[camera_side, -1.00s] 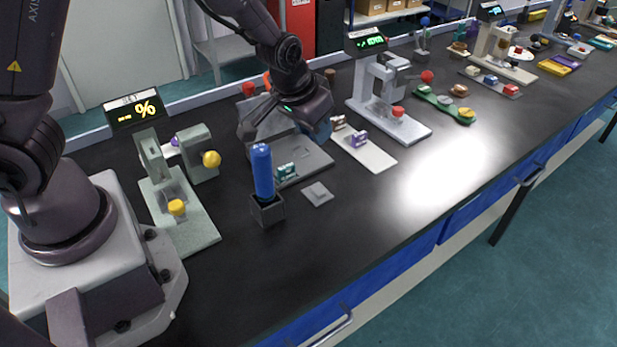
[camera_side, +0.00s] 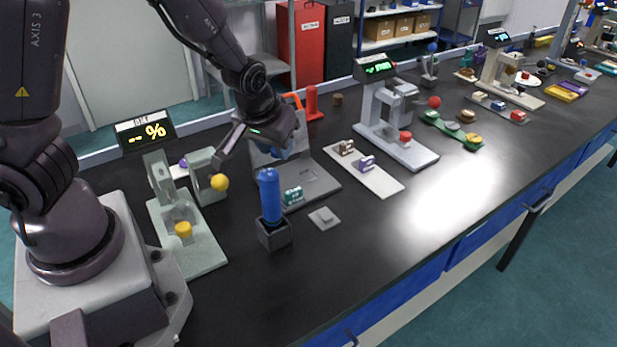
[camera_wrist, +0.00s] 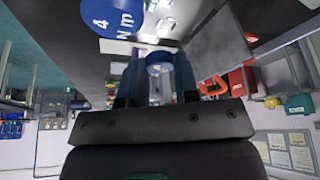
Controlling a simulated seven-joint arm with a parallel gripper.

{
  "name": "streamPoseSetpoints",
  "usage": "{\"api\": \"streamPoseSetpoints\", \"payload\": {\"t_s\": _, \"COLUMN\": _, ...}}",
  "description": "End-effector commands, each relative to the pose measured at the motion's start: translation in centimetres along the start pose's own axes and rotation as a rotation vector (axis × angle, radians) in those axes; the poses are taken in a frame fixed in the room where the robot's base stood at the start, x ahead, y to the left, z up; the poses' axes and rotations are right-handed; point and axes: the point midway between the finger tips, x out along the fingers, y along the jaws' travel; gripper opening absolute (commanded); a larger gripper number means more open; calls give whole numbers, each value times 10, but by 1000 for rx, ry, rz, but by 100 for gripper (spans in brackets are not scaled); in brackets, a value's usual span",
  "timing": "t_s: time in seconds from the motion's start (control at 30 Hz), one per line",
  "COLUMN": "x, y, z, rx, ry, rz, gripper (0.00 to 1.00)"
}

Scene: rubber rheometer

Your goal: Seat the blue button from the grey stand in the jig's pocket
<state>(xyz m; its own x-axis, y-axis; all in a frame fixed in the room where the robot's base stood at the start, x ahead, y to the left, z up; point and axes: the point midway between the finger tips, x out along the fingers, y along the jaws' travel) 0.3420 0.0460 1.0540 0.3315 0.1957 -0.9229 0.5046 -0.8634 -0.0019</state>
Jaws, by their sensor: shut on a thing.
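My gripper (camera_side: 281,150) hangs tilted over the left part of the jig (camera_side: 325,180), a grey plate with a shallow square pocket (camera_side: 309,173) and an upright panel behind. It is shut on a blue round piece, apparently the blue button (camera_side: 283,154). The button also shows between the fingers in the wrist view (camera_wrist: 158,60), apart from the plate as far as I can tell. The fingers partly hide it. The pocket looks empty. A small low grey stand (camera_side: 324,217) sits in front of the jig with nothing on it.
A blue torque driver (camera_side: 269,193) stands in a dark holder (camera_side: 274,236) in front of the jig. A teal block (camera_side: 292,196) sits at the jig's front edge. A red post (camera_side: 312,102) stands behind. Grey presses flank the jig. The front right bench is clear.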

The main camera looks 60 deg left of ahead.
Motion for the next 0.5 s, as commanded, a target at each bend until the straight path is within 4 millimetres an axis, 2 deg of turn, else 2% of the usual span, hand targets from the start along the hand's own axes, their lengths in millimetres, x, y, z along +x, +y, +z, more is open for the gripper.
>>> {"api": "streamPoseSetpoints", "payload": {"t_s": 0.23, "x": 6, "y": -33, "z": 5, "rx": -361, "ry": 2, "rz": -156, "gripper": 7}}
{"api": "streamPoseSetpoints", "payload": {"t_s": 0.33, "x": 6, "y": -39, "z": 4, "rx": -471, "ry": 3, "rz": -200, "gripper": 7}}
{"api": "streamPoseSetpoints", "payload": {"t_s": 0.5, "x": 6, "y": -39, "z": 4, "rx": -572, "ry": 2, "rz": -239, "gripper": 7}}
